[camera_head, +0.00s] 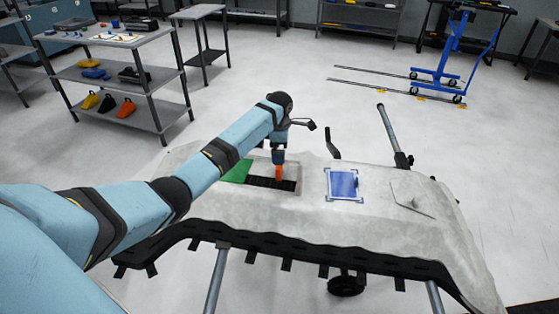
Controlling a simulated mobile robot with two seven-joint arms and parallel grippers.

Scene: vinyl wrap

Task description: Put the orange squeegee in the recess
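The orange squeegee (278,172) stands upright directly under my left gripper (279,157), which appears shut on its top end. Its lower end is over the dark strip in the recess (262,182) of the pale grey panel. Whether it touches the bottom is too small to tell. A green piece (237,172) lies at the left side of the recess, partly hidden by my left arm. My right gripper is not in view.
A blue square (342,184) with corner marks lies on the panel (300,215) right of the recess. A shelf unit (120,75) at the far left holds coloured tools. A blue hoist (447,62) stands at back right.

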